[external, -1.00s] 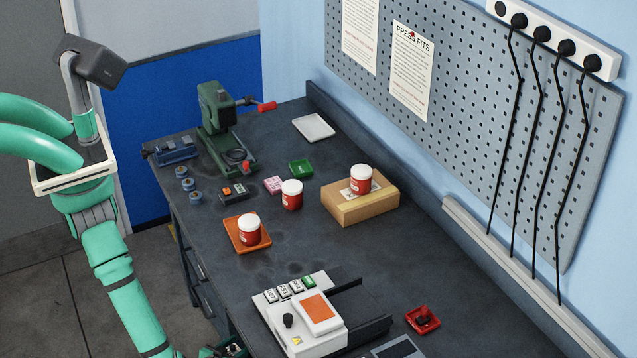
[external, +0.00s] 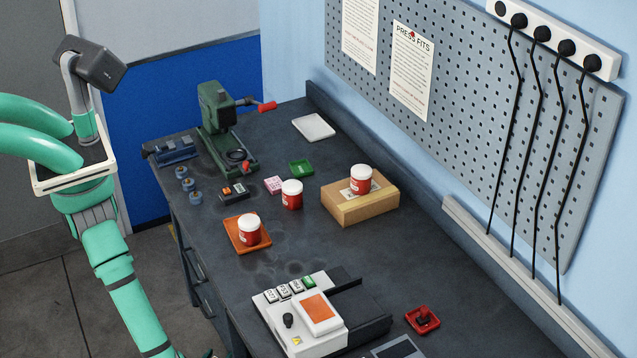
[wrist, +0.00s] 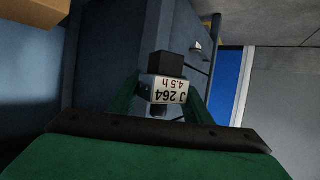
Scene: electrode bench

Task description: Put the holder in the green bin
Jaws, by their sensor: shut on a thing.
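In the wrist view, my gripper (wrist: 165,92) has its two green fingers closed on the sides of a holder (wrist: 166,64). The holder is a dark block with a white label reading "J 264" and "4.5 h", which appears upside down. It is held in the air beside the dark bench front. A small green bin (external: 301,174), shallow like a tray, sits on the bench in the external view, behind the red jars. My gripper and the holder are below the bottom edge of the external view.
An orange tray (external: 236,242) carries a red jar with a white lid, and another such jar (external: 292,197) stands near the bin. A green press (external: 218,130), a white device (external: 300,335) and a red tray (external: 422,326) also stand there.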

